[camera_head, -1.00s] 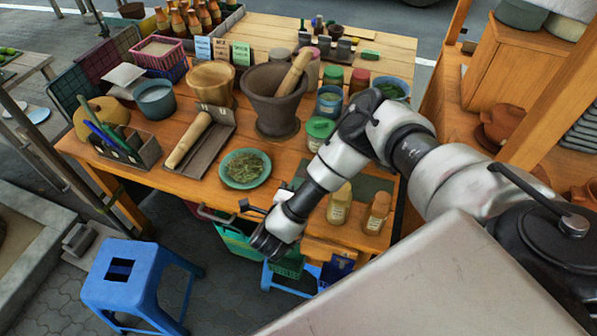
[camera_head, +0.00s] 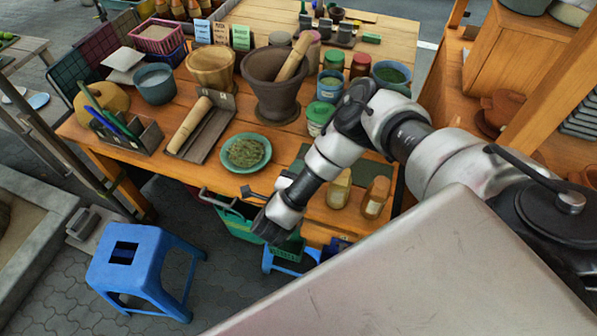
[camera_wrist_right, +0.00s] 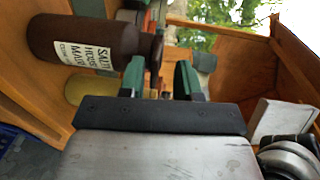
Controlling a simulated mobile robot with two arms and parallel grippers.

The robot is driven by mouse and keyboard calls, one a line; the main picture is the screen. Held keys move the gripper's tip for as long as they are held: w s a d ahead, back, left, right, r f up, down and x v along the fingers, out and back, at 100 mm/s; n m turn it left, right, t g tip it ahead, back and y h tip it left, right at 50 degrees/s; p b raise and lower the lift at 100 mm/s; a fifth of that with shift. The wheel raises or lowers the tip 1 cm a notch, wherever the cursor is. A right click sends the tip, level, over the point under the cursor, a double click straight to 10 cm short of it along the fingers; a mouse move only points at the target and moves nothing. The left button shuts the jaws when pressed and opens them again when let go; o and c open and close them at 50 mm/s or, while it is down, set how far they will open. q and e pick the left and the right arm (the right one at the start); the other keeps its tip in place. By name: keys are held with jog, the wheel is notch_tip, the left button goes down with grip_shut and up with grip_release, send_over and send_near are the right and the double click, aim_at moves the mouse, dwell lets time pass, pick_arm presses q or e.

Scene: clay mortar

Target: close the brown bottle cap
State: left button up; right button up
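A dark brown bottle (camera_wrist_right: 90,42) with a white label fills the upper left of the right wrist view, its neck pointing right in that turned picture. I cannot make out clearly whether a cap is on its mouth. In the head view two small bottles stand near the table's front right: a yellowish one (camera_head: 339,190) and a browner one (camera_head: 375,198). My right gripper (camera_head: 264,225) hangs at the table's front edge, left of them. In the wrist view its green fingers (camera_wrist_right: 160,78) are apart with nothing held between them; one overlaps the brown bottle's neck end. My left gripper is out of view.
The wooden table (camera_head: 300,215) holds a green plate of herbs (camera_head: 246,152), a dark mortar (camera_head: 275,95), a rolling pin (camera_head: 190,125) in a tray and several jars. A blue stool (camera_head: 135,262) stands on the floor in front. Wooden shelves rise at the right.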

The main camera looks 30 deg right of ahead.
jog(key=p+v, duration=0.8)
jog(key=v, duration=0.2)
jog(key=shift+s+a+p, duration=0.3)
